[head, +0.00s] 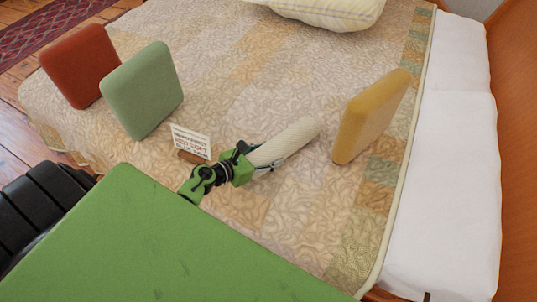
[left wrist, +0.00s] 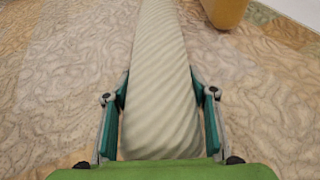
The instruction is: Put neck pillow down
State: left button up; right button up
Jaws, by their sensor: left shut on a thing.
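The neck pillow (head: 286,142) is a cream, ribbed, roll-shaped cushion above or on the patchwork quilt (head: 290,75) of the bed. My left gripper (head: 262,162) is shut on its near end, and the roll points away toward the upper right. In the left wrist view the neck pillow (left wrist: 160,75) runs up the middle between the two teal fingers (left wrist: 160,115), one on each side. I cannot tell whether its underside touches the quilt. My right gripper is not in view.
A yellow cushion (head: 371,115) stands just right of the neck pillow. A green cushion (head: 142,90) and a red cushion (head: 78,65) stand at the left. A small printed card (head: 191,140) stands left of my gripper. A striped pillow (head: 325,10) lies at the back. Quilt between is clear.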

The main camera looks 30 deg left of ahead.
pick_arm(q)
jog(key=shift+f, duration=0.15)
jog(key=o, duration=1.3)
jog(key=shift+o, duration=0.2)
jog(key=shift+r, duration=0.25)
jog(key=shift+s+a, duration=0.1)
jog(key=shift+s, duration=0.25)
jog(key=v, duration=1.1)
jog(key=shift+s+r, duration=0.15)
